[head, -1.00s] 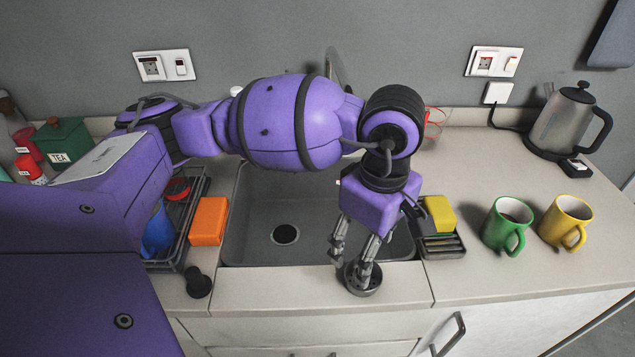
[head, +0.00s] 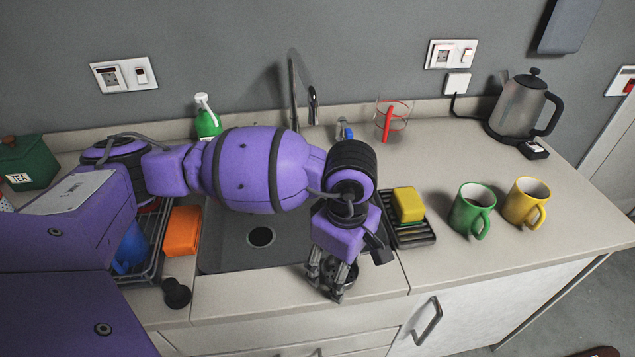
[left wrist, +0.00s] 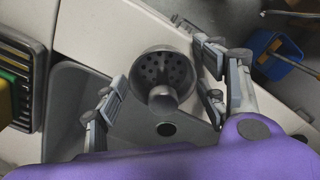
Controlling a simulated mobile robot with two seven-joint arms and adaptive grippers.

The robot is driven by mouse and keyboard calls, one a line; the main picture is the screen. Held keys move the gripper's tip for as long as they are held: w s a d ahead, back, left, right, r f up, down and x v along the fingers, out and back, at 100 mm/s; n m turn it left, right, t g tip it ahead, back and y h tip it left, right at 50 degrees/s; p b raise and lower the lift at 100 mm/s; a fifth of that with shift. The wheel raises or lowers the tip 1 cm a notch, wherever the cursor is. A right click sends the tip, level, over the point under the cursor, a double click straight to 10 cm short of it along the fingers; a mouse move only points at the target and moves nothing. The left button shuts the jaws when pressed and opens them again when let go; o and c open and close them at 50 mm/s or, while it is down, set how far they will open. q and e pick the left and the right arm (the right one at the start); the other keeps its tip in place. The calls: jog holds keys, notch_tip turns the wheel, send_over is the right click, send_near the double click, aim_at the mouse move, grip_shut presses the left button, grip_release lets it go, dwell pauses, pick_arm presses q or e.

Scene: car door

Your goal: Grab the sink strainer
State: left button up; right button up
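The sink strainer (head: 351,272), a round dark metal cup with holes and a central knob, stands on the counter's front strip before the sink. My left gripper (head: 324,280) is over it from above, and its fingers partly hide it. In the left wrist view the strainer (left wrist: 160,76) lies between the spread fingers of my left gripper (left wrist: 160,84). The finger on the right is close to its rim; a gap shows on the other side. Whether any finger touches it I cannot tell. My right gripper is not in view.
The sink (head: 225,262) with its drain lies behind the strainer. A black stopper-like object (head: 177,293) and an orange sponge (head: 183,231) are to the left. A soap rack (head: 415,236) with a yellow sponge (head: 408,204), a green mug (head: 472,209) and a yellow mug (head: 526,203) are to the right.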

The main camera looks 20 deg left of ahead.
pick_arm(q)
jog(key=shift+r, duration=0.1)
jog(key=c, duration=1)
jog(key=shift+w+r, duration=0.1)
